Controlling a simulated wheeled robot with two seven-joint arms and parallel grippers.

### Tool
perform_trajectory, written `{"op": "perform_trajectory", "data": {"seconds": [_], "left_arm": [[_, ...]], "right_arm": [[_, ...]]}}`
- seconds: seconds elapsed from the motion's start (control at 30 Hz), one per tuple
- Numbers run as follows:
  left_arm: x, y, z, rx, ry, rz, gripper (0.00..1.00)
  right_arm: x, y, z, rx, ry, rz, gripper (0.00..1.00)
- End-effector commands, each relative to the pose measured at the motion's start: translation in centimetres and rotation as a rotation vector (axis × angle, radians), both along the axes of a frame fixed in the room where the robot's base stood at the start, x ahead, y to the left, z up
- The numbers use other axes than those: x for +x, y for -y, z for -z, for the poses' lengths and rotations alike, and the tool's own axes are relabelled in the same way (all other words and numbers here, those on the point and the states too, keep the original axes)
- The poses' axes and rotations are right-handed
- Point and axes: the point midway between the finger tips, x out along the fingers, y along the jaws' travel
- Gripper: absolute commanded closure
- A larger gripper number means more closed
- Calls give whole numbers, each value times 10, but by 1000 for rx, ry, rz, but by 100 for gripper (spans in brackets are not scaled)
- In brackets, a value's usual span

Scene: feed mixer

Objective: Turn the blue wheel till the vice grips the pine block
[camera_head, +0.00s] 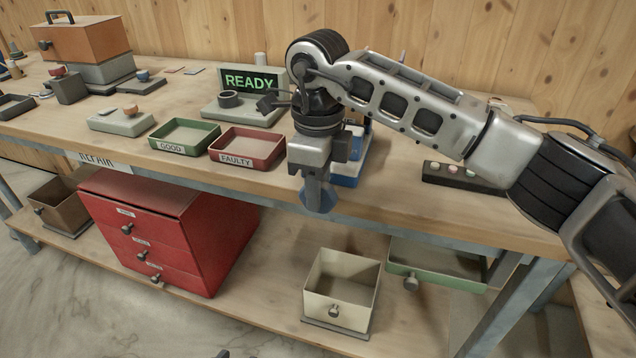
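My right gripper (318,198) comes in from the right and points down at the bench's front edge. Its fingers are in front of a blue round part, which looks like the blue wheel (330,201), and hide much of it. I cannot tell whether the fingers touch or grip it. The blue vice (350,170) is behind the gripper, with only its right side and some pale parts showing. The pine block cannot be made out; the gripper and wrist cover that area. My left gripper is not seen.
A green GOOD tray (184,148) and a red FAULTY tray (280,149) stand left of the vice. A READY display (250,82) is behind them. A dark button box (460,177) is to the right. Drawers (171,229) and bins are below.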

Motion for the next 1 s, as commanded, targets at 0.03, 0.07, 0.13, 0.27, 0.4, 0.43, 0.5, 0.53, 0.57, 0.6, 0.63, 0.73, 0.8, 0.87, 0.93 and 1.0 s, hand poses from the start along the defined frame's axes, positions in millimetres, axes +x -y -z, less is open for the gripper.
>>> {"op": "perform_trajectory", "data": {"seconds": [0.03,0.07,0.13,0.27,0.4,0.43,0.5,0.53,0.57,0.6,0.63,0.73,0.8,0.87,0.93,1.0], "left_arm": [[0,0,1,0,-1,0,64],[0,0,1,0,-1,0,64],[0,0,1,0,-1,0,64],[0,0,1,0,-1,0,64],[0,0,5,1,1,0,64],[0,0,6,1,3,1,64],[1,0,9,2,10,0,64],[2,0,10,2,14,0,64],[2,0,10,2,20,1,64],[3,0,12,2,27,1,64],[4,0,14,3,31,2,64],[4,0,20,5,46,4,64],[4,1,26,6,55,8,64],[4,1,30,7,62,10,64],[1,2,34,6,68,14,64],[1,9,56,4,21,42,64]], "right_arm": [[0,0,0,0,0,0,85],[0,0,0,0,0,0,93],[0,0,0,0,0,0,100],[0,0,0,2,1,0,100],[0,1,1,22,7,2,100],[0,2,2,30,10,1,100],[0,2,3,58,20,1,100],[0,3,4,71,24,1,100],[0,3,4,87,29,1,100],[0,4,5,111,37,1,100],[0,5,5,129,43,2,100],[-1,6,7,199,67,2,100],[-1,7,7,250,83,2,100],[-2,8,8,294,98,1,100],[-2,9,8,344,114,1,100],[-2,10,8,391,129,1,100]]}}
